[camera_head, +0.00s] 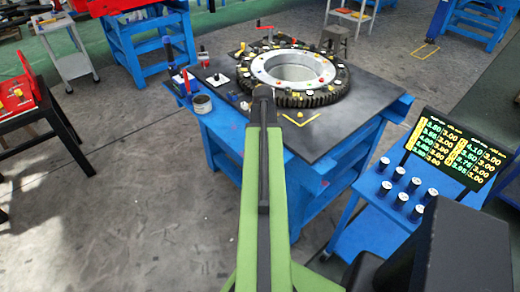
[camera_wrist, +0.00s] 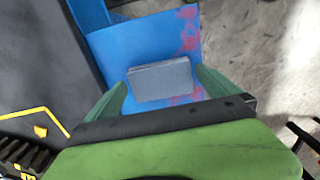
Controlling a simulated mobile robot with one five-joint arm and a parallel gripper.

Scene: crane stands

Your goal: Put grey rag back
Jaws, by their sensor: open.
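The grey rag (camera_wrist: 160,83) shows in the wrist view as a small folded grey block over a blue surface (camera_wrist: 135,45) with red smudges. My gripper (camera_wrist: 161,76) is open, with one green finger on each side of the rag. I cannot tell whether the fingers touch it or how far above the blue surface it is. In the head view my green arm reaches toward the workbench (camera_head: 365,105), and its dark end covers part of the near edge. The rag and the fingertips cannot be made out there.
A large toothed ring (camera_head: 322,92) with small parts stands on the dark bench top, near a yellow corner mark (camera_head: 314,128). A can (camera_head: 201,104) stands on the blue side ledge. A blue stand (camera_head: 360,222) with several dark cylinders and a display (camera_head: 448,150) is at right.

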